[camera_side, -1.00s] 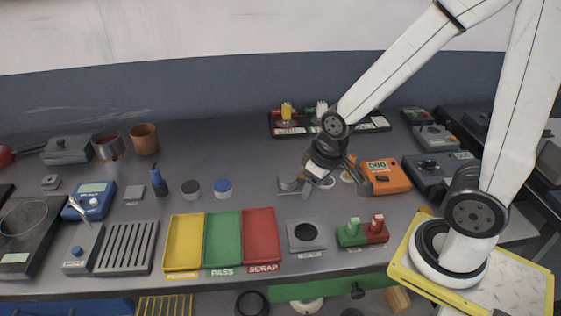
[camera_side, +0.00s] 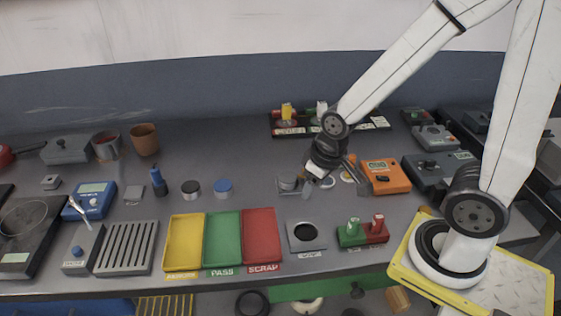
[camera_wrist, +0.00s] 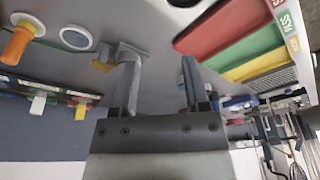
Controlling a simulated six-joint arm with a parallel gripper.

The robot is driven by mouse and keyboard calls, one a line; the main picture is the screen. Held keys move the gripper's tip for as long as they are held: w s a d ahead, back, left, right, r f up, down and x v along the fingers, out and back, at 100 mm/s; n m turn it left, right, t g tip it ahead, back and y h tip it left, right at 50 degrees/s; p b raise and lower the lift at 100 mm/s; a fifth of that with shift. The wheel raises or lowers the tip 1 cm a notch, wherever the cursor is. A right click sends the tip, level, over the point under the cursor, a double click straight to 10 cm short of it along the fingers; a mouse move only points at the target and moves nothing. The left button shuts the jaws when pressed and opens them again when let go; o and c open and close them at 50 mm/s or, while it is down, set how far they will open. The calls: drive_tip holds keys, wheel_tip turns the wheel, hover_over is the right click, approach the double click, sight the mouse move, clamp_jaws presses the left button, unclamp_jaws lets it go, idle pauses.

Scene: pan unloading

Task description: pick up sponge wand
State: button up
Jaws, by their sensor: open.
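I cannot say with certainty which item is the sponge wand. An orange cylinder (camera_wrist: 17,45) with a pale round end lies at the upper left of the wrist view, clear of the fingers. A small yellow piece (camera_wrist: 102,66) sits beside a grey block, close to the left finger. My gripper (camera_wrist: 158,62) is open with nothing between its fingers. In the side view my gripper (camera_side: 335,178) is low over the table, right of a small grey stand (camera_side: 288,184) and left of the orange meter. My wrist hides part of this spot.
Yellow (camera_side: 184,242), green (camera_side: 223,238) and red (camera_side: 261,235) trays lie at the front. The orange meter (camera_side: 385,176) stands close on the right. A dark rack (camera_side: 375,123) with coloured items is behind.

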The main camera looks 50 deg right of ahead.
drive_tip(key=shift+o, duration=0.8)
drive_tip(key=shift+d, duration=0.1)
drive_tip(key=m+g, duration=0.3)
drive_tip(key=m, duration=1.5)
hover_over(352, 155)
drive_tip(key=shift+s, duration=0.1)
drive_tip(key=shift+f, duration=1.3)
